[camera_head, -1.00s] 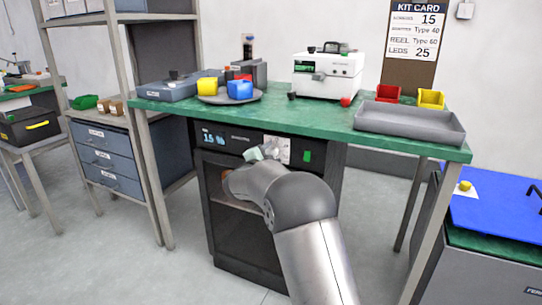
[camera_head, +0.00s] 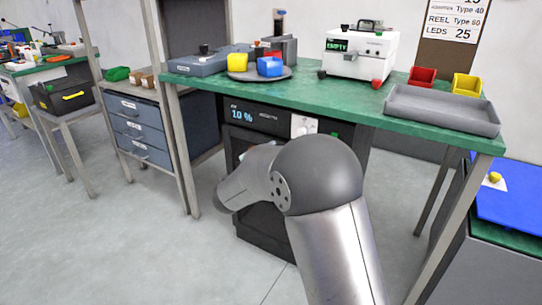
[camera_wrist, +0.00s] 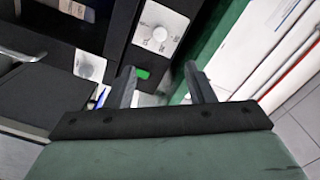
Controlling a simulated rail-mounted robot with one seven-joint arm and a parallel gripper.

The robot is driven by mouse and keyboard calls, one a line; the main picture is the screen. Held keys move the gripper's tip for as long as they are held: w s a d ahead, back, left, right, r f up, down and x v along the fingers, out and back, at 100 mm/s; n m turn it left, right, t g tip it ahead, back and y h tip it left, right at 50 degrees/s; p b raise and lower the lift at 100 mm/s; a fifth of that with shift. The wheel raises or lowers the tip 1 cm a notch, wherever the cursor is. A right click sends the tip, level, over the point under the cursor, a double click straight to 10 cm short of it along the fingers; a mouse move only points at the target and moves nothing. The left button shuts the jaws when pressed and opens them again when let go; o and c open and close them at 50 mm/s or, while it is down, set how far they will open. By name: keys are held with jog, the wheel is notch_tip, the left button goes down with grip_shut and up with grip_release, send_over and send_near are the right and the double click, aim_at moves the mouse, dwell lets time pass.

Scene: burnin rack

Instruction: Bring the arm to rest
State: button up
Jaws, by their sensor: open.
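My gripper (camera_wrist: 162,88) shows in the wrist view with its two dark fingers apart and nothing between them. Beyond the fingers are a dark cabinet front with a white dial plate (camera_wrist: 160,28), a round knob (camera_wrist: 90,66) and a small green square (camera_wrist: 141,73). In the head view my arm reaches towards the dark cabinet (camera_head: 262,232) under the green bench, and my gripper is hidden behind the arm's bend. The cabinet's display (camera_head: 242,115) reads what looks like 1.0 %.
The green bench (camera_head: 340,108) carries a grey tray (camera_head: 440,112), a white machine (camera_head: 357,56) reading EMPTY, red and yellow bins, and a round plate with coloured blocks. A drawer unit (camera_head: 140,130) stands left. A blue-topped box (camera_head: 510,200) stands right. Floor at left front is clear.

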jog(key=shift+s+a, duration=0.4)
jog(key=shift+s, duration=0.2)
